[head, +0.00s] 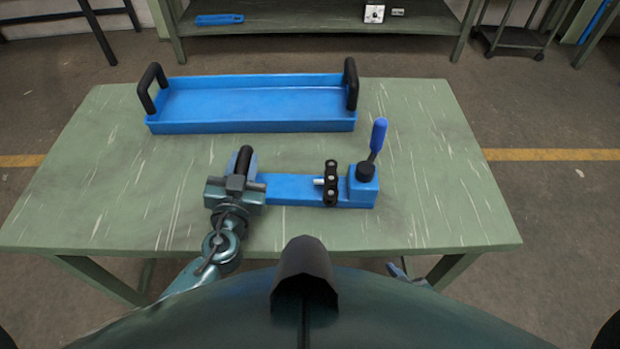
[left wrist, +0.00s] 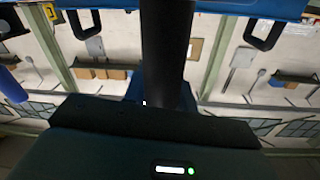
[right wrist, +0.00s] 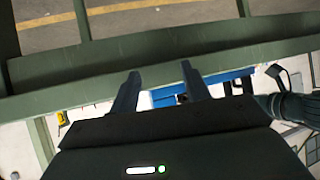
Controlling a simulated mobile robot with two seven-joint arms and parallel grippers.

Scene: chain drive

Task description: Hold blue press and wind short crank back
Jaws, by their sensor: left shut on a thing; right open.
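The blue press (head: 290,188) lies across the front middle of the table. A black upright grip (head: 243,162) stands at its left end. My left gripper (head: 237,186) is shut on that grip, a dark post (left wrist: 165,50) in the left wrist view. A short crank with a blue handle (head: 378,136) rises from a black hub (head: 366,171) at the press's right end, tilted slightly right. A black chain piece (head: 330,184) with a pale pin sits on the press beside the hub. My right gripper (right wrist: 158,90) is open and empty by the table's front edge, mostly hidden in the head view.
A blue tray (head: 250,104) with two black handles stands behind the press. The green table (head: 440,180) is clear to the right and left of the press. A shelf (head: 320,22) with small items stands at the back.

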